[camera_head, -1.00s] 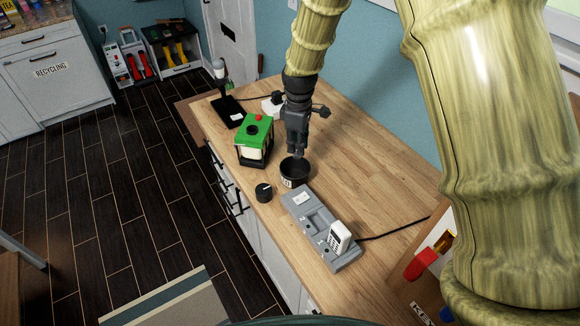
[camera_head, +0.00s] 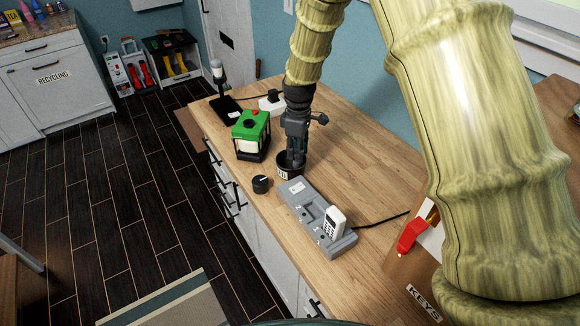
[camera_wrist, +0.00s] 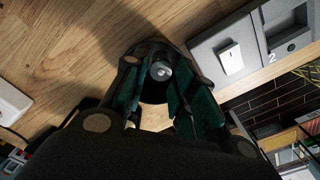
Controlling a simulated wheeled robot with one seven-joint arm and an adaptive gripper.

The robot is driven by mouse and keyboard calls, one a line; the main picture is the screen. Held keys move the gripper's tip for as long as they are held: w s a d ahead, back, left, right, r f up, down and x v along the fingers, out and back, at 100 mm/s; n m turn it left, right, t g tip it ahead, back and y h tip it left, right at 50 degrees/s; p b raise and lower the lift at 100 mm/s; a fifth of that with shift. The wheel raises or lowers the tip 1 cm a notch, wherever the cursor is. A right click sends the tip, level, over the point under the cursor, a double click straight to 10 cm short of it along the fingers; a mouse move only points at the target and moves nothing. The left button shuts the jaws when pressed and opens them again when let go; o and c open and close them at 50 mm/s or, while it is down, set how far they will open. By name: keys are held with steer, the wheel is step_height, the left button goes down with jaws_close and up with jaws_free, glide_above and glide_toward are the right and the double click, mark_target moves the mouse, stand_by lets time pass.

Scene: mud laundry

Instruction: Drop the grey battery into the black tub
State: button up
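The black tub (camera_head: 279,168) stands upright on the wooden counter, with a white label on its side. My gripper (camera_head: 291,165) points down over the tub, with its fingertips at or inside the rim. The wrist view shows the grey battery (camera_wrist: 160,71) end-on, between the tips of my gripper (camera_wrist: 155,75), in front of the dark tub interior (camera_wrist: 153,93). The fingers are close together and appear to touch the battery on both sides. The battery's lower part is hidden, so I cannot tell whether it touches the tub's bottom.
A grey charger-like unit (camera_head: 304,208) with a white handset (camera_head: 334,222) lies just right of the tub. A black knob (camera_head: 261,184) sits in front. A green-topped lantern (camera_head: 251,131) stands to the left. The counter's back right is mostly clear.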

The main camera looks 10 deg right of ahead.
steer(key=shift+o, duration=1)
steer(key=shift+w+f, duration=0.55)
steer(key=shift+w, duration=0.15)
steer(key=shift+s+r, duration=0.2)
steer(key=shift+r, duration=0.05)
step_height(320, 180, up, 11)
steer(key=shift+w+r, duration=0.2)
